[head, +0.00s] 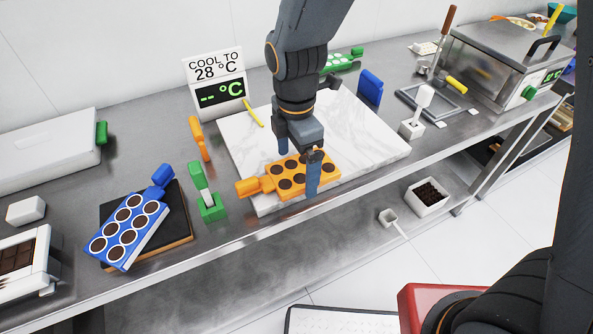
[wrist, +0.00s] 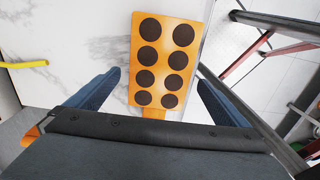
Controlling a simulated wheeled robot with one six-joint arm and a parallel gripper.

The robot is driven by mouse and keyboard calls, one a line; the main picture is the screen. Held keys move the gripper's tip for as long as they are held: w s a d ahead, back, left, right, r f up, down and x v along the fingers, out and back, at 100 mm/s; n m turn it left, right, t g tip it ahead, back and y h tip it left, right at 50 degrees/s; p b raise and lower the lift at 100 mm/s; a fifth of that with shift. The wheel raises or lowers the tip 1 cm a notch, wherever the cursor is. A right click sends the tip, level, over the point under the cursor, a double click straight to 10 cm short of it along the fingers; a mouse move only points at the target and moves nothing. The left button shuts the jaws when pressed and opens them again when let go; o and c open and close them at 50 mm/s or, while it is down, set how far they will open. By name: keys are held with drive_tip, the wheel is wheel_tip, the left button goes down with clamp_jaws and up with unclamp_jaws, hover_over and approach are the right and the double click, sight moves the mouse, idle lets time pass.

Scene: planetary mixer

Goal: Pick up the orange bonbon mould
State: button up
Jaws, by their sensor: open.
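The orange bonbon mould (head: 325,166) lies flat on the white marble slab (head: 378,133) near its front edge, its handle pointing left. Its cavities show dark round fillings. In the wrist view the mould (wrist: 164,60) lies between and ahead of my two blue fingers, its near end and handle partly hidden by my gripper body. My gripper (head: 298,172) is open over the mould, with one finger on its far side and one on its near side. In the wrist view my gripper (wrist: 158,95) shows gaps between both fingers and the mould. I cannot tell the exact height of the fingertips.
A green scraper stands in a green holder (head: 211,206) left of the slab. A blue mould (head: 126,229) rests on a dark board farther left. A temperature sign (head: 217,86) and a yellow stick (head: 253,114) are behind. The bench's front edge is close to the mould.

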drive_tip(key=shift+f, duration=0.35)
drive_tip(key=c, duration=1.3)
drive_tip(key=shift+r, duration=0.1)
